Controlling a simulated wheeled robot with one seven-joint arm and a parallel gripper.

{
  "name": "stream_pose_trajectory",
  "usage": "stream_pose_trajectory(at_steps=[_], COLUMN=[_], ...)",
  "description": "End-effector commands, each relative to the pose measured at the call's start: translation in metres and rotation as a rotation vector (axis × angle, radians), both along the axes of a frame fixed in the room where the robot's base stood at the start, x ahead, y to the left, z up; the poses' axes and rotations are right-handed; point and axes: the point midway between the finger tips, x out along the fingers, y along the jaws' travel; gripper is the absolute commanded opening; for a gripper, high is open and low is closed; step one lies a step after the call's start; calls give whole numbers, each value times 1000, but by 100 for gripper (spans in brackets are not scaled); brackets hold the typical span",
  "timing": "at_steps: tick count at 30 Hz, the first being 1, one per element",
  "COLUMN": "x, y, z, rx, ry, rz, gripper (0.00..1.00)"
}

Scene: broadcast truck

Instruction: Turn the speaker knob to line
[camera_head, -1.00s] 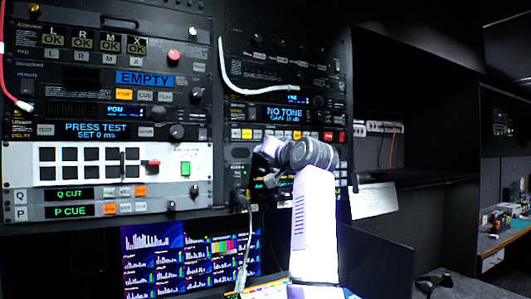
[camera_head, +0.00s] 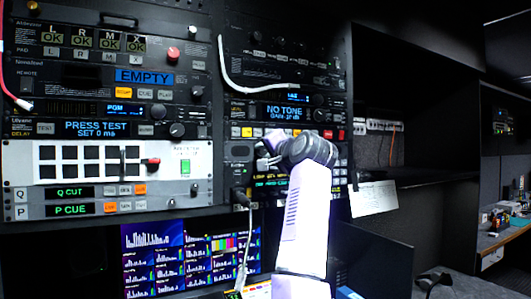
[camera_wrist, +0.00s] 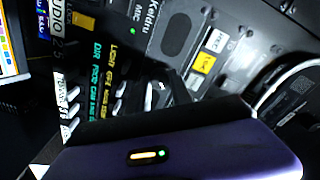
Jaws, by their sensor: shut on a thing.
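My gripper (camera_head: 264,160) is at the lower part of the right-hand rack, against a dark panel below the NO TONE unit. In the wrist view its dark fingers (camera_wrist: 172,88) reach toward a grey panel (camera_wrist: 205,35) with a MIC label, a green light and a yellow button. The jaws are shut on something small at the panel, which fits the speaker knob. The knob and its line mark are hidden behind the fingers and hand, so I cannot read its setting.
The NO TONE unit (camera_head: 285,112) is just above my gripper. Monitors (camera_head: 190,255) are below. A paper sheet (camera_head: 374,198) and open shelf space are to the right.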

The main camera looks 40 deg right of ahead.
Motion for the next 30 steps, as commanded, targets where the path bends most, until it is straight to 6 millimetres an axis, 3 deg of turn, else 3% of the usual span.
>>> stream_pose_trajectory(at_steps=[7,8,11,22,30], x=[1,1,1,-2,-38], y=[0,0,0,1,13], z=[-5,-5,-4,-2,-4], rx=[2,2,2,-1,-2], ry=[10,10,8,2,-1], rz=[2,2,2,0,0], gripper=[0,28,48,48,48])
